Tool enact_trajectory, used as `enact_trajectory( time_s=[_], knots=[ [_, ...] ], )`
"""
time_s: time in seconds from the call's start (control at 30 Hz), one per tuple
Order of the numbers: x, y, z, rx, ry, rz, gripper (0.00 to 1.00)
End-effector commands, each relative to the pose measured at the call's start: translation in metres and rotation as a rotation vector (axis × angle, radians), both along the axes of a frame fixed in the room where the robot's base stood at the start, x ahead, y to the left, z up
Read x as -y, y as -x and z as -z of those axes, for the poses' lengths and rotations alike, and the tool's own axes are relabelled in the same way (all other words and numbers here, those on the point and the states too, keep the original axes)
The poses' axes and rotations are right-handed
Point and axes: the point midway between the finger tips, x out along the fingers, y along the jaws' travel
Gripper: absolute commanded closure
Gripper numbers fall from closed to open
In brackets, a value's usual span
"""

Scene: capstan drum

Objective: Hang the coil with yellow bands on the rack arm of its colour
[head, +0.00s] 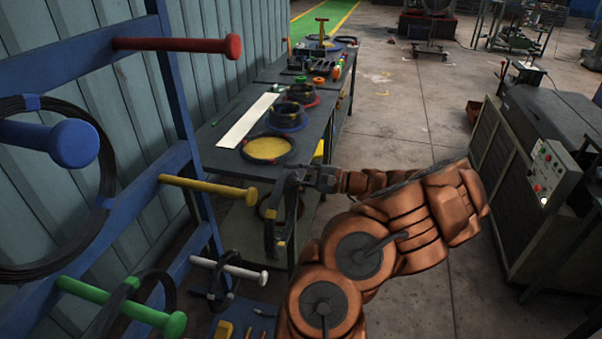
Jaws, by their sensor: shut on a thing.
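The dark coil with yellow bands (270,228) hangs upright in my gripper, seen nearly edge-on. My gripper (306,180) is shut on the upper part of the coil. The yellow rack arm (205,187) juts to the right from the blue rack and is bare. Its knobbed tip is just left of the coil in the picture. The coil appears beside the tip, not around the arm; I cannot tell the gap in depth.
The blue rack (170,90) also has a bare red arm (175,44), a blue arm (50,141) with a coil, and green (120,305) and white (230,267) arms near hanging coils. A workbench (215,165) stands behind; a control cabinet (520,190) stands right.

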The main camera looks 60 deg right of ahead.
Motion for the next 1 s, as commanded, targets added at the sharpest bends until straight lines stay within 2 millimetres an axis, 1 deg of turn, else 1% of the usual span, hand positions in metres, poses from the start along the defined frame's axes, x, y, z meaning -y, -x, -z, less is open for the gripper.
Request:
enact_trajectory(
  time_s=[0.1, 1.0],
  knots=[
    [-0.006, -0.013, -0.002, 0.004, -0.001, -0.006, 1.0],
    [-0.036, -0.101, 0.0, 0.003, -0.002, -0.004, 1.0]
  ],
)
